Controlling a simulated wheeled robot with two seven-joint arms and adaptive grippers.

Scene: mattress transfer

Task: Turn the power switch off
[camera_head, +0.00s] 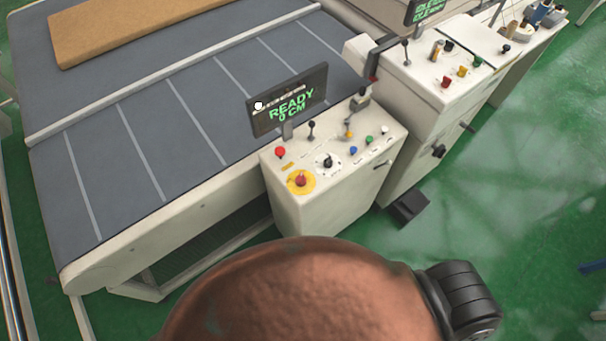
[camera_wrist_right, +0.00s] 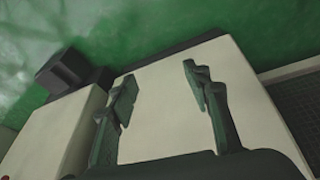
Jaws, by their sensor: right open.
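The near control cabinet (camera_head: 330,195) stands beside the belt table in the head view. Its sloped top holds a black rotary knob on a white round dial (camera_head: 328,161), with a red emergency button on a yellow ring (camera_head: 301,180) beside it. The labels are too small to read, so I cannot tell which control is the power switch. A screen (camera_head: 287,100) above reads "READY 0 CM" in green. My right gripper (camera_wrist_right: 160,88) is open and empty in the right wrist view, facing a pale, flat cabinet surface. Neither gripper shows in the head view.
Red, blue, green and white buttons and small levers crowd the same top. A second cabinet (camera_head: 432,85) with a black side knob (camera_head: 439,151) stands to the right. A black pedal-like box (camera_head: 408,208) sits on the green floor. A brown mattress (camera_head: 120,30) lies on the belt table (camera_head: 140,110).

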